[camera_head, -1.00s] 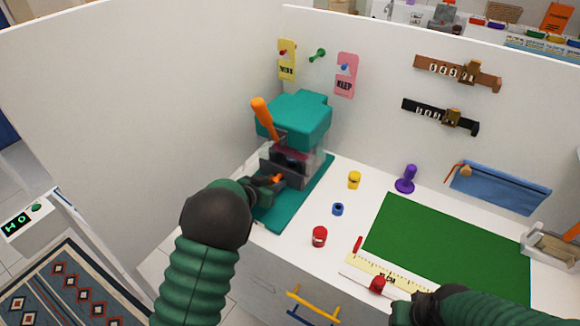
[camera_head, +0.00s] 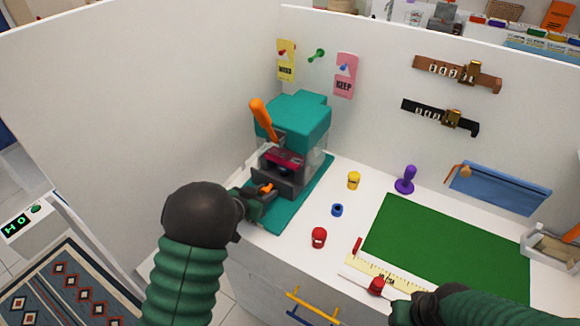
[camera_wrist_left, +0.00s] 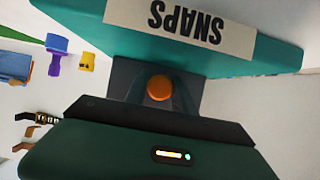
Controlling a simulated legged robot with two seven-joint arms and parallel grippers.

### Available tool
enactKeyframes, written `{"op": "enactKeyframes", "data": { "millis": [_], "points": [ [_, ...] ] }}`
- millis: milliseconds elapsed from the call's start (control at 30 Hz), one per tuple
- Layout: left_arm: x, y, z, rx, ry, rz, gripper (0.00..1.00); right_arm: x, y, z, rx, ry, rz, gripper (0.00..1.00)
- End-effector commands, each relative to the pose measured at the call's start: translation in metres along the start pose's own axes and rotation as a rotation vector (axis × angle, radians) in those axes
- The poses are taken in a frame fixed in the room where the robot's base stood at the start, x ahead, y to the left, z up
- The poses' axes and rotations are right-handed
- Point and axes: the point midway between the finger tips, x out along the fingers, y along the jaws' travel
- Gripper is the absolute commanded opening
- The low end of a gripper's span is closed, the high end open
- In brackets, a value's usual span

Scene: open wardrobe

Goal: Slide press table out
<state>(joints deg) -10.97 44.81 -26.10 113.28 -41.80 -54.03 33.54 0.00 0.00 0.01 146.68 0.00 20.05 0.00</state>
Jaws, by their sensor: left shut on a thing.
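The teal press (camera_head: 300,118) stands on its teal base (camera_head: 312,196) at the left of the white worktop, its orange lever (camera_head: 262,115) raised. Its dark grey press table (camera_head: 292,186) sits low at the front, with a pink piece (camera_head: 285,158) above it. My left gripper (camera_head: 264,196) is shut on the orange knob (camera_head: 267,187) at the table's front. The left wrist view shows the round end of the knob (camera_wrist_left: 160,88) and the "SNAPS" label (camera_wrist_left: 180,25). My right gripper (camera_head: 402,300) is low at the right, beside a red-knobbed ruler (camera_head: 376,284); its jaws are unclear.
A yellow pot (camera_head: 354,181), a blue ring (camera_head: 337,210), a red pot (camera_head: 318,238) and a purple stamp (camera_head: 405,180) stand right of the press. A green mat (camera_head: 450,250) lies farther right. A white wall (camera_head: 140,100) rises close on the left.

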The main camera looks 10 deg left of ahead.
Motion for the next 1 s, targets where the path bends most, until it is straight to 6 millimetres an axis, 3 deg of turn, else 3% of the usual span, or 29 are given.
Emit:
{"op": "enactKeyframes", "data": {
  "millis": [433,1000],
  "points": [
    [-0.006,-0.002,0.002,-0.002,0.001,-0.005,0.0,-0.001,0.0,0.0,0.0,0.0,0.0,0.36],
    [-0.041,-0.002,0.02,-0.002,-0.003,-0.005,0.0,-0.005,0.0,-0.001,0.0,0.0,0.0,0.36]
  ]
}}
